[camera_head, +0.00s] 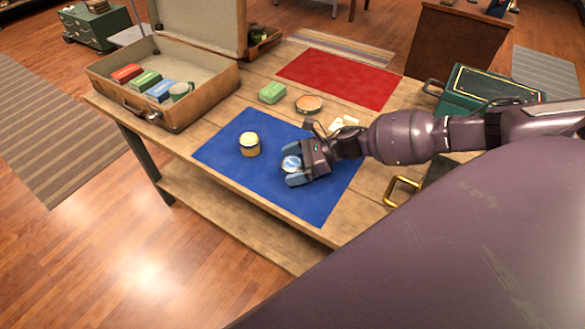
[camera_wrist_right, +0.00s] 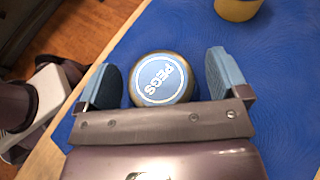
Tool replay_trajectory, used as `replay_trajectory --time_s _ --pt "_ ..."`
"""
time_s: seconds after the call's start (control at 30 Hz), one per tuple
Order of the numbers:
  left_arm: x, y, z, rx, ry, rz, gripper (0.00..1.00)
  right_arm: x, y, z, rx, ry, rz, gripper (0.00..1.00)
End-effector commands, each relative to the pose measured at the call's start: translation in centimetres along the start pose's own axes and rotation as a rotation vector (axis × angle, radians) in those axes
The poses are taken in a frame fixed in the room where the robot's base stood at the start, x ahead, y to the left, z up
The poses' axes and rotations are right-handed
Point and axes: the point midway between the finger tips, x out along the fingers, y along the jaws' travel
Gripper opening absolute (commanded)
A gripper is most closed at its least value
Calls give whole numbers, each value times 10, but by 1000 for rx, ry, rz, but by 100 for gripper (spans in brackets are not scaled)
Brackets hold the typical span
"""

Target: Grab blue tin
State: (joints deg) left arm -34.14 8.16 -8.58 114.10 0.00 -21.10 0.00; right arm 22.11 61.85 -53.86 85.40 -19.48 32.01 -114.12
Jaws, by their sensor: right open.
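The blue tin (camera_head: 291,163) is a small round tin with a blue lid on the blue mat (camera_head: 235,180). In the right wrist view my right gripper (camera_wrist_right: 165,80) is open, with a gap between the tin and each finger. The tin's lower part is partly hidden by the gripper. My left gripper is not in view.
An open suitcase (camera_head: 205,101) holds several colored boxes. A green case (camera_head: 490,88) is at right.

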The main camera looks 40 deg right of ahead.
Motion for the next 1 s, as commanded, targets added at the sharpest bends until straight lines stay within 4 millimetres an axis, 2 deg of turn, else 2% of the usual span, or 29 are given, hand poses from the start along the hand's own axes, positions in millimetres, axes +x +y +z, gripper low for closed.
replay_trajectory --time_s 0.2,0.57,0.83,1.0 --pt "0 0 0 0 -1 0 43 0 0 0 0 0 0 91" --pt "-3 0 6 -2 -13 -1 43 0 0 0 1 0 0 37" --pt "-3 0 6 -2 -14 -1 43 -1 0 2 0 0 0 37" --pt "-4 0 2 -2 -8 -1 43 -8 -1 18 -3 0 0 37"
